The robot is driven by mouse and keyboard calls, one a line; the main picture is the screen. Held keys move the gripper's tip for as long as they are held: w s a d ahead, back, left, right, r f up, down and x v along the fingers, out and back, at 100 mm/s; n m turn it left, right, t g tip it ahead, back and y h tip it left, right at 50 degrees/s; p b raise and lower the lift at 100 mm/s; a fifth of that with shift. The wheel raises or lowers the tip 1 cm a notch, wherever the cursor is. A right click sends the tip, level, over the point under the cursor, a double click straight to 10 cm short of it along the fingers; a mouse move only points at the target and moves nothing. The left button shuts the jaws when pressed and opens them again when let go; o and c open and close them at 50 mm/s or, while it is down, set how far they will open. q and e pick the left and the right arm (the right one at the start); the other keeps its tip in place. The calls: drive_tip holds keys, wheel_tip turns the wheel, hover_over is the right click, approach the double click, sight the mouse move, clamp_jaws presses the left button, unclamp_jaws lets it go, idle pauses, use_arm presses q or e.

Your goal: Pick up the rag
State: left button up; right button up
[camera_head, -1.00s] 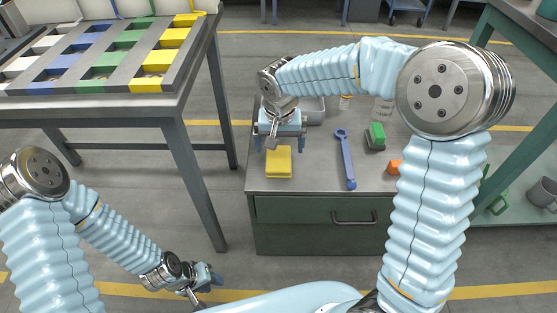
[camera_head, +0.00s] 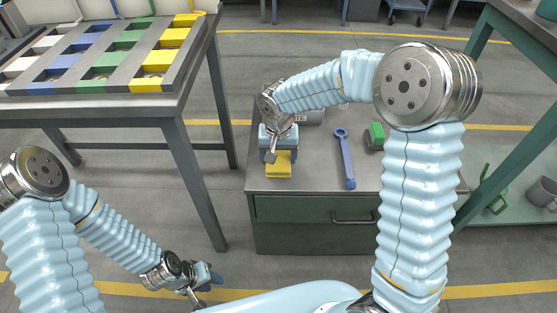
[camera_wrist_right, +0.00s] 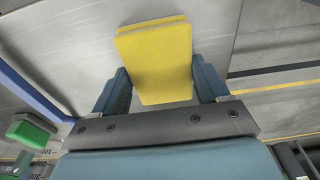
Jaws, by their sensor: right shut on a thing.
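The rag is a yellow folded pad (camera_head: 277,169) on the front left of the grey workbench top. In the right wrist view the yellow rag (camera_wrist_right: 155,55) lies between the two blue fingers. My right gripper (camera_head: 278,154) is over the rag's far part, shut on it, with the near part showing; it also shows in the right wrist view (camera_wrist_right: 160,92). My left gripper (camera_head: 212,278) is low at the lower left, away from the bench. Its fingers are too small to tell open from shut.
A blue wrench (camera_head: 345,160) lies right of the rag, with a green-topped block (camera_head: 375,136) beyond it. The grey bench (camera_head: 312,170) has a drawer in front. A table with coloured bins (camera_head: 170,100) stands at the left. A green shelf (camera_head: 520,222) holds a mug (camera_head: 543,192).

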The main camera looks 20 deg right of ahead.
sight(278, 158)
drive_tip(key=shift+c, duration=0.5)
drive_tip(key=shift+r, duration=0.15)
drive_tip(key=shift+r, duration=0.25)
wheel_tip(278, 158, up, 2)
drive_tip(key=shift+r, duration=0.25)
drive_tip(key=s+a+r+b, duration=0.1)
drive_tip(key=s+a+r, duration=0.5)
drive_tip(key=s+r, duration=0.3)
drive_tip(key=s, duration=0.3)
drive_tip(key=shift+s+a+r, duration=0.2)
drive_tip(key=shift+a+r, duration=0.1)
drive_tip(key=shift+r, duration=0.05)
